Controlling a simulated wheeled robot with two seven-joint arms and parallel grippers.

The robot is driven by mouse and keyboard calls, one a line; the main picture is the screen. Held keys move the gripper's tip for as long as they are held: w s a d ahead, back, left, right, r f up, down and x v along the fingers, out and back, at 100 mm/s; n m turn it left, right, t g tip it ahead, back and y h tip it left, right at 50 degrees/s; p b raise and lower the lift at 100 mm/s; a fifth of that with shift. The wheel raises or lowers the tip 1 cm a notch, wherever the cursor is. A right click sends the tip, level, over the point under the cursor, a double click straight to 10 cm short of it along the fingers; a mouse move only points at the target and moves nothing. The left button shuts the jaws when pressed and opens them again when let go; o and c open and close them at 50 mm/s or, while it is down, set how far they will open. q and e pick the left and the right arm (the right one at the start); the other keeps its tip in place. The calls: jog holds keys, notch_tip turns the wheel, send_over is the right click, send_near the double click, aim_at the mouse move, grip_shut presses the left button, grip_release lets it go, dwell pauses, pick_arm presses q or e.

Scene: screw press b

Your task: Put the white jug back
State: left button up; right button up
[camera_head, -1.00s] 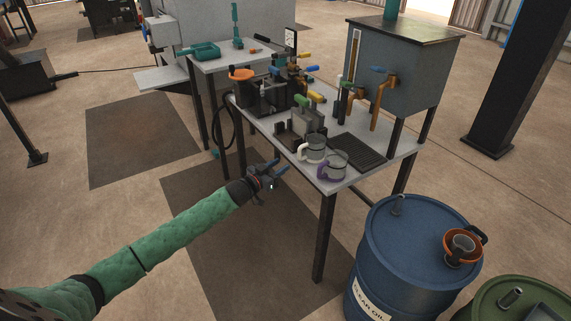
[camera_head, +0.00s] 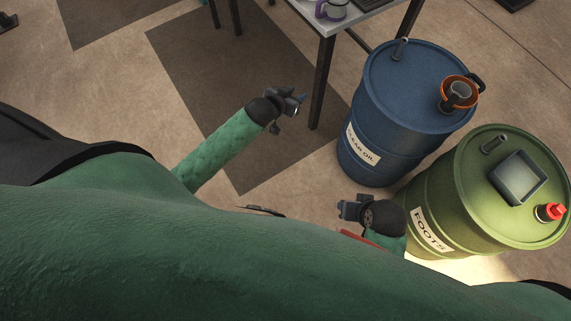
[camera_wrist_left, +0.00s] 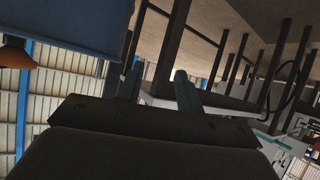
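The white jug does not show in the current head view; the table is cut off at the top edge. The jug with the purple handle (camera_head: 331,9) stands near the table's front corner, partly cut off. My left gripper (camera_head: 302,102) is in front of the table, lower than its top and left of the blue drum. In the left wrist view its two fingers (camera_wrist_left: 158,88) stand apart with nothing between them, so it is open. My right gripper (camera_head: 342,210) is low, near the front of the drums; its finger gap is not clear.
A blue drum (camera_head: 400,125) with an orange funnel (camera_head: 459,92) stands right of the table leg (camera_head: 323,85). A green drum (camera_head: 450,190) with a square opening and a red cap stands beside it. Floor around my left gripper is clear. The table's edge (camera_head: 365,20) is above.

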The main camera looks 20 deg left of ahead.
pick_arm(q)
jog(key=s+d+g, duration=0.3)
jog(key=s+g, duration=0.1)
jog(key=s, duration=1.1)
jog(key=s+d+g, duration=0.4)
jog(key=s, duration=1.1)
jog(key=shift+f+y, duration=0.15)
jog(key=shift+y, duration=0.15)
